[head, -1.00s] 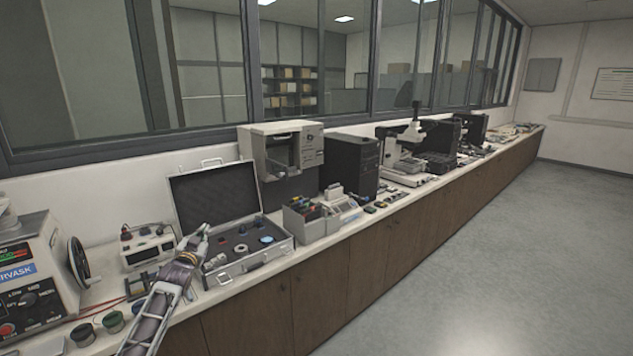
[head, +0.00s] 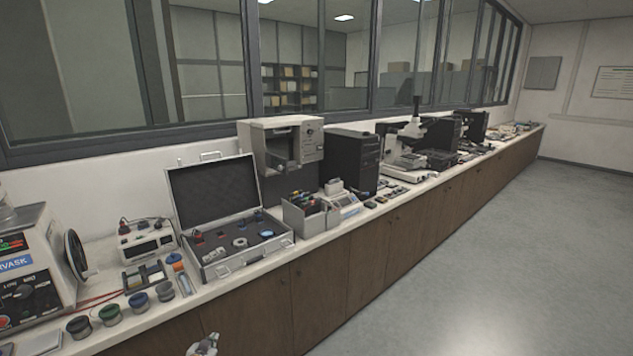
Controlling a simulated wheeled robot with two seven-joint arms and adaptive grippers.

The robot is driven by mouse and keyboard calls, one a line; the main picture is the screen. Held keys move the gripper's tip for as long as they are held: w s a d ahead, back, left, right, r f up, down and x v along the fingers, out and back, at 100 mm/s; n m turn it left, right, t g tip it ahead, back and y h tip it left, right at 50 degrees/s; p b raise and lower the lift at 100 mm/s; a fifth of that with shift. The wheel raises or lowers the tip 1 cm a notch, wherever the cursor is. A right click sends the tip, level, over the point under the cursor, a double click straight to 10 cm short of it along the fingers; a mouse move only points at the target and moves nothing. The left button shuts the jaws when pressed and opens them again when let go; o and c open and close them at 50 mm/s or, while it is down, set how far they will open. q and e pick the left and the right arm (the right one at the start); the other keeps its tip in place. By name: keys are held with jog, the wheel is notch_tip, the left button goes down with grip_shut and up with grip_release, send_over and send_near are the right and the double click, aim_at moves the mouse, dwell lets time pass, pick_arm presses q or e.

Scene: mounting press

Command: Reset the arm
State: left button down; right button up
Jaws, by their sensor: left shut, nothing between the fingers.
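My left gripper (head: 205,345) shows at the bottom edge of the head view, left of centre. It is low in front of the brown cabinet doors, below and apart from the counter's front edge. It is shut with nothing in it, and most of its arm is out of the picture. My right gripper is not in view. The mounting press (head: 32,265), a pale machine with a black handwheel (head: 76,256) on its right side, stands at the far left of the counter, cut off by the picture's edge.
An open case (head: 240,262) with small parts in dark foam stands on the counter (head: 215,287). Several small round cups (head: 109,315) line the front edge near the press. A grey bin (head: 304,218) and a microscope (head: 408,145) stand further right. The floor (head: 470,270) is clear.

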pick_arm(q)
jog(key=s+d+f+g+b, duration=0.3)
jog(key=s+f+g, duration=0.2)
jog(key=s+f, duration=2.15)
jog(key=s+d+f+g+b, duration=0.1)
jog(key=s+f, duration=0.4)
jog(key=s, duration=0.6)
jog(key=s+d+f+g+b, duration=0.1)
jog(key=s+f+g, duration=0.2)
jog(key=s, duration=0.9)
jog(key=s+d+f+g, duration=0.1)
jog(key=s+d+f, duration=0.1)
jog(key=s+f, duration=0.6)
jog(key=s, duration=0.4)
jog(key=shift+f+g+h+b, duration=0.2)
jog(key=shift+g+h+b, duration=0.1)
jog(key=shift+g+b, duration=0.1)
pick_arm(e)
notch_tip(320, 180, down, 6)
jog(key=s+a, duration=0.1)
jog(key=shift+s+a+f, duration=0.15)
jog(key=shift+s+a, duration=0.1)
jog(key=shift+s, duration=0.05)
pick_arm(q)
jog(key=shift+s, duration=0.1)
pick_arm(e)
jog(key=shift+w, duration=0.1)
